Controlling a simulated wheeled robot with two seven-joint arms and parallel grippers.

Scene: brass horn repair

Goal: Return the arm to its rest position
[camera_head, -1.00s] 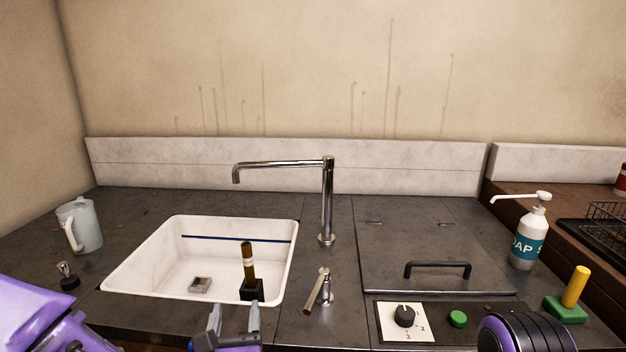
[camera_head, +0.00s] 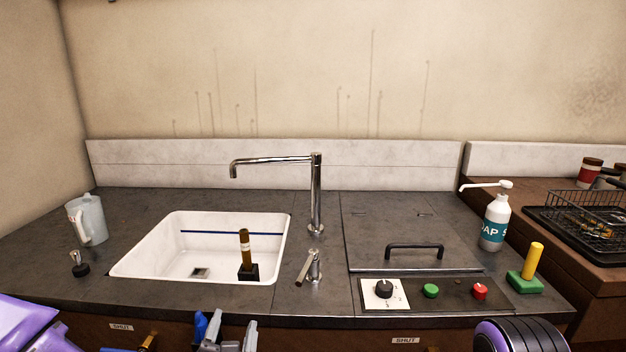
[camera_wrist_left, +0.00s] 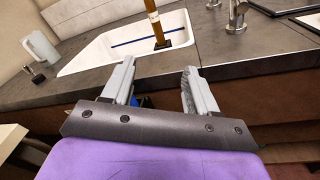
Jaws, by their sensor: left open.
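My left gripper (camera_head: 231,335) is at the bottom of the head view, in front of the counter's front edge and below the sink. In the left wrist view its two grey fingers (camera_wrist_left: 160,88) stand apart with nothing between them. My left arm (camera_head: 30,325), purple, comes in at the lower left corner. A dark, ribbed part of my right arm (camera_head: 518,336) shows at the lower right. The right gripper is out of view.
The white sink (camera_head: 130,267) holds a brown-handled tool (camera_head: 245,246) in a black block. Around it are the faucet (camera_head: 317,195), jug (camera_head: 88,220), dark lid (camera_head: 380,225), control panel (camera_head: 455,294), soap bottle (camera_head: 495,222) and yellow-handled green block (camera_head: 526,283). A rack (camera_head: 590,222) stands right.

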